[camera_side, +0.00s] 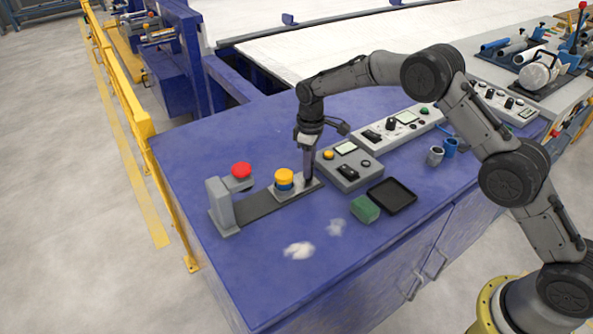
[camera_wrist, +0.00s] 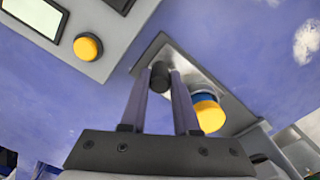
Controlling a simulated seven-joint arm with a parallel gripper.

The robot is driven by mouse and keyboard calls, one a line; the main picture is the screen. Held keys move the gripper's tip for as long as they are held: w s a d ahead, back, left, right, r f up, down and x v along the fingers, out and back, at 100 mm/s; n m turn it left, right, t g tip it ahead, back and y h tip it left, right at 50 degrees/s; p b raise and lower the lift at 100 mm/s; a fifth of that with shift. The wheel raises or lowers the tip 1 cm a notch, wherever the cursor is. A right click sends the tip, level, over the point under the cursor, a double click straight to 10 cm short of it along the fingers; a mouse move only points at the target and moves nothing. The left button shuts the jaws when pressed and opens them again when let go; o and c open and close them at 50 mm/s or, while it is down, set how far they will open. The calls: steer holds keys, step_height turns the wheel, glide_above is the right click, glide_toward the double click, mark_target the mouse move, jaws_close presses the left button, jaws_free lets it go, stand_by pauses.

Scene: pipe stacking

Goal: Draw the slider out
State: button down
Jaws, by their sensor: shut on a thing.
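The slider (camera_side: 297,192) is a light grey plate at the right end of a dark flat rail (camera_side: 258,206). A yellow-topped, blue-based round piece (camera_side: 283,180) stands upright on it. At the rail's left end is a grey press-like stand (camera_side: 221,207) with a red knob (camera_side: 241,170). My gripper (camera_side: 308,181) points down at the slider's right end. In the wrist view, my gripper (camera_wrist: 162,80) is shut on a dark round post (camera_wrist: 160,72) on the slider plate (camera_wrist: 185,68). The yellow piece (camera_wrist: 211,116) shows beside the right finger, partly hidden.
A grey control box (camera_side: 349,168) with a yellow button stands close right of my gripper. A black tray (camera_side: 391,195) and green block (camera_side: 365,209) lie to the right. The blue tabletop in front is mostly clear.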

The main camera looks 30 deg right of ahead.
steer(key=shift+d+r, duration=0.1)
steer(key=shift+d, duration=0.25)
steer(key=c, duration=0.9)
jaws_free()
steer(key=shift+o, duration=1.2)
steer(key=shift+a, duration=0.1)
step_height(320, 180, up, 14)
